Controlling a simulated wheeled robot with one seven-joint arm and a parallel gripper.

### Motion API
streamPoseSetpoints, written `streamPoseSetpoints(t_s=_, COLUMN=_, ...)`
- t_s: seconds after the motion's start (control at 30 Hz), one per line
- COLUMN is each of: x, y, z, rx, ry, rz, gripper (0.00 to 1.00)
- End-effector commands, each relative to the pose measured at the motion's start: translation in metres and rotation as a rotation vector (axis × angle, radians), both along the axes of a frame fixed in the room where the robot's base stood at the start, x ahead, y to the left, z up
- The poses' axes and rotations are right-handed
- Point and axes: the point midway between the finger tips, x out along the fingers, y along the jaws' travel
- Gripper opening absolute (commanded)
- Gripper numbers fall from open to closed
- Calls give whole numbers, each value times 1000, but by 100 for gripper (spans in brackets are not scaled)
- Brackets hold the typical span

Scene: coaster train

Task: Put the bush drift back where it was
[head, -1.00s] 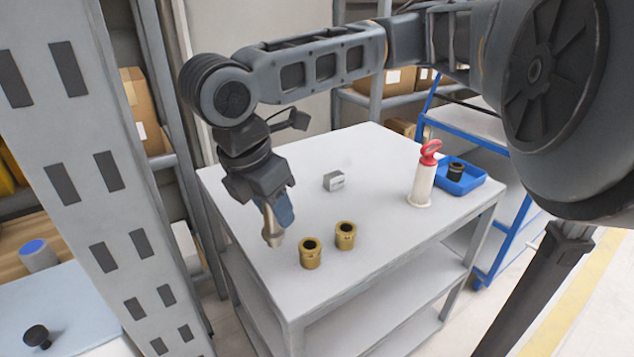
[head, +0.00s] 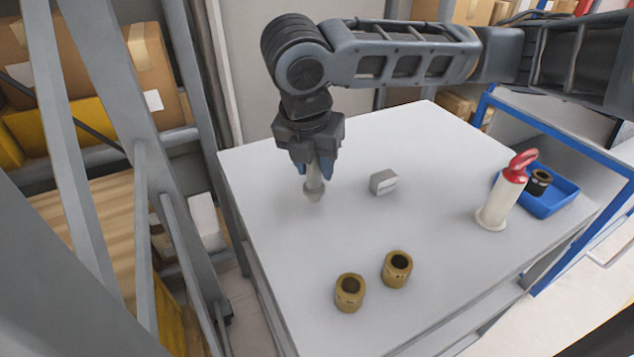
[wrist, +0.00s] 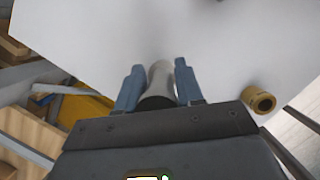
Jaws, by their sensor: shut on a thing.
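The bush drift (head: 314,188), a metallic grey-beige rod with a wider lower end, hangs roughly upright in my gripper (head: 314,168). My gripper is shut on it, with a blue finger on each side. The wrist view shows the drift (wrist: 160,84) between the two blue fingers (wrist: 158,88). Its lower end is over the left part of the grey table (head: 420,150); I cannot tell whether it touches the top. Two brass bushes, one (head: 350,292) and another (head: 397,269), stand nearer the front edge, apart from the drift.
A small grey block (head: 383,181) sits right of the drift. A white cylinder with a red handle (head: 502,195) stands further right, beside a blue tray (head: 556,200) holding a dark ring-like part (head: 540,181). The table's back middle is clear. Shelving (head: 100,150) stands at left.

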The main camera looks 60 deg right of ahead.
Motion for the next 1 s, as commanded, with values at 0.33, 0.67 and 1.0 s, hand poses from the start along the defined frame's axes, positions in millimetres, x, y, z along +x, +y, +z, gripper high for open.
streamPoseSetpoints(t_s=0.33, x=0, y=0, z=-36, rx=0, ry=1, rz=-1, gripper=0)
streamPoseSetpoints(t_s=0.67, x=0, y=0, z=-42, rx=-1, ry=-1, rz=-1, gripper=0)
streamPoseSetpoints(t_s=1.0, x=0, y=0, z=-44, rx=-1, ry=0, rz=-1, gripper=60)
